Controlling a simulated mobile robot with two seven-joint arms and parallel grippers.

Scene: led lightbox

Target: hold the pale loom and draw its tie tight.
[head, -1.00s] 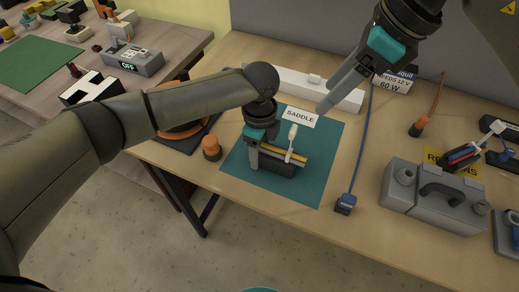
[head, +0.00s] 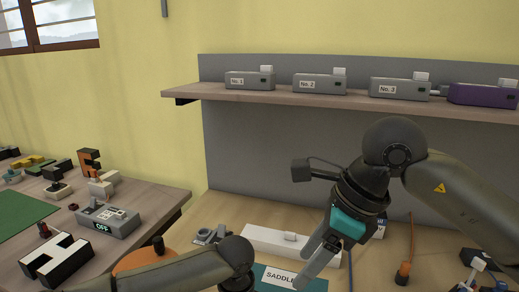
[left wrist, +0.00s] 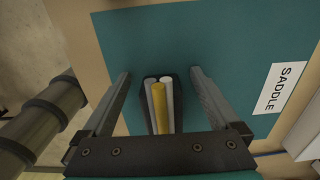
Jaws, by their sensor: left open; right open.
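In the left wrist view the loom (left wrist: 160,105), a bundle of yellow and pale grey strands, lies in a dark saddle on the teal mat (left wrist: 225,35). My left gripper (left wrist: 160,73) is open, one finger on each side of the loom with gaps between. I cannot make out the tie in this view. In the head view my right gripper (head: 318,258) is open and empty, pointing down in front of the white trunking near the SADDLE label (head: 280,277). The loom and my left gripper are outside the head view.
A white trunking (head: 265,241) lies at the back of the bench. Above it a shelf (head: 300,97) holds several numbered boxes. An orange-handled tool (head: 403,273) stands at right. A side table at left holds an OFF switch box (head: 107,220).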

